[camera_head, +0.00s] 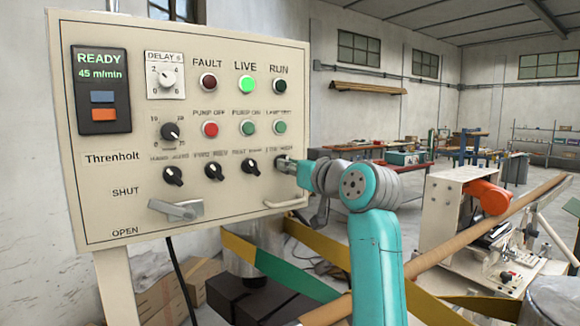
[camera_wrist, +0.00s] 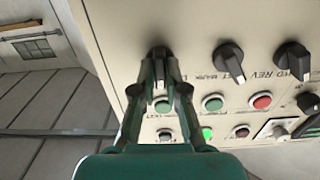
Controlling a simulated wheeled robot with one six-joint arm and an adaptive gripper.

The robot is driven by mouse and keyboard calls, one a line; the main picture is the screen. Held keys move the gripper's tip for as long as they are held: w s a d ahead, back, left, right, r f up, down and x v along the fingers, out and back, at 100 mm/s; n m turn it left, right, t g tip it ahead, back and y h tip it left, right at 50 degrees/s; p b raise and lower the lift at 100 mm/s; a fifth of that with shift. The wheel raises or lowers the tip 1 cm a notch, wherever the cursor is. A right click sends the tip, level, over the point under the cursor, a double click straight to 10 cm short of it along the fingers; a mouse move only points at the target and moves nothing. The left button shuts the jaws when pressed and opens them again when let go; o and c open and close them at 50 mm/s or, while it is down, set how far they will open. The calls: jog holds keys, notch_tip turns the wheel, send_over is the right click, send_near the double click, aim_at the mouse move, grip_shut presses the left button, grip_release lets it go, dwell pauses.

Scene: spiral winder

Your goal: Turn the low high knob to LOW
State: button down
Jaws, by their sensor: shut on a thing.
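The low high knob (camera_wrist: 159,51) is a black rotary knob at the right end of the lowest knob row on the cream control panel (camera_head: 130,215). My gripper (camera_head: 284,165) is at this knob and hides most of it and part of its label in the head view. In the wrist view my gripper (camera_wrist: 161,68) has its two fingers on either side of the knob, closed on its raised grip. Which label the knob's pointer faces cannot be told.
Close to the left is another black knob (camera_head: 252,167), with more knobs (camera_head: 214,171) beyond it. The LAMP TEST button (camera_head: 280,128) sits above. A panel handle (camera_head: 287,202) sticks out below. A slanting tube (camera_head: 480,224) and a machine stand to the right.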

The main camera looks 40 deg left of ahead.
jog(key=shift+n, duration=3.6)
jog(key=c, duration=1.2)
grip_release()
notch_tip(320, 180, up, 10)
